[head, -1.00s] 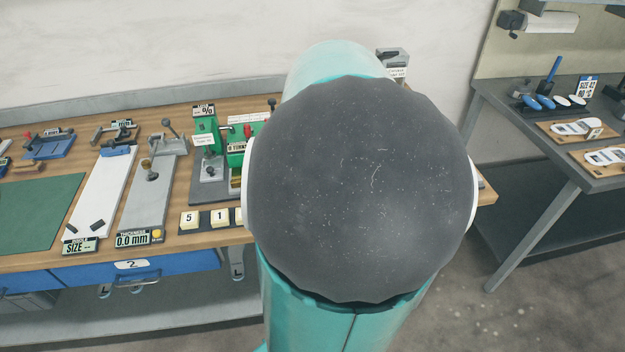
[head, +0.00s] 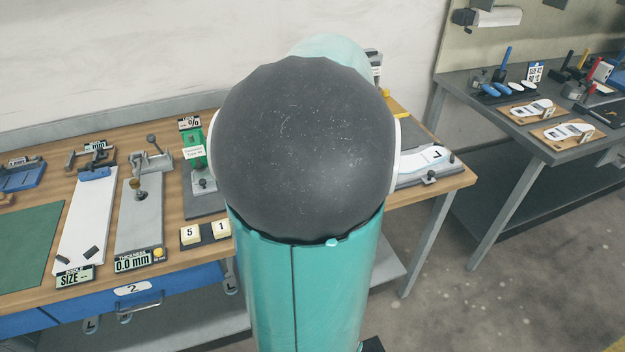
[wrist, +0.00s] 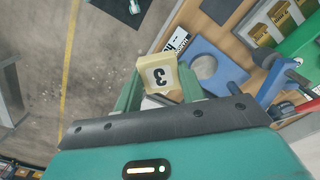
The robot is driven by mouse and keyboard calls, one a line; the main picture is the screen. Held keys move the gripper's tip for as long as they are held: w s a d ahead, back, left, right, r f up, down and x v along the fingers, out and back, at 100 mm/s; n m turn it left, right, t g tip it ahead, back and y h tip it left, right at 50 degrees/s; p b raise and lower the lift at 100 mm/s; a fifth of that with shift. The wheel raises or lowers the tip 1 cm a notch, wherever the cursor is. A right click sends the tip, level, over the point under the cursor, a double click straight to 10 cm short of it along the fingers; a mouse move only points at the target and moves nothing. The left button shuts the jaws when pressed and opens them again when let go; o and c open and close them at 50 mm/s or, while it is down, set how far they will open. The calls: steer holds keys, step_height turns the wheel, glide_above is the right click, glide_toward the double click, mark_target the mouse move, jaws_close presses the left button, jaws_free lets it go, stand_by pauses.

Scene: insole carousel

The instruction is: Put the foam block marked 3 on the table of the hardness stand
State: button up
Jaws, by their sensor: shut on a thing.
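The cream foam block marked 3 (wrist: 158,76) is held between the two green fingers of my gripper (wrist: 160,88) in the wrist view. Its number appears upside down. A blue stand with a round grey table (wrist: 203,67) is just beyond the block to the right; it looks like the hardness stand. A display (wrist: 176,41) beside it is only partly readable. The block appears apart from the round table, but its height above it is hard to judge. In the head view my arm hides the gripper, the block and this stand.
Blocks 5 (head: 190,235) and 1 (head: 220,229) sit in a dark rack at the bench's front edge. A green tester (head: 196,150) stands behind them. A white insole board (head: 424,163) lies right of my arm. Open floor (head: 440,300) separates the bench from the grey table (head: 480,180).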

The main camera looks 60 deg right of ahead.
steer(key=w+d+f, duration=0.9)
steer(key=shift+w+d+f, duration=0.1)
steer(key=shift+w+f, duration=0.05)
steer(key=shift+f, duration=0.8)
steer(key=shift+w+d+f, duration=0.1)
steer(key=shift+f, duration=0.85)
steer(key=o, duration=0.6)
steer(key=shift+f, duration=0.15)
steer(key=o, duration=0.4)
step_height(320, 180, up, 12)
steer(key=shift+r, duration=0.2)
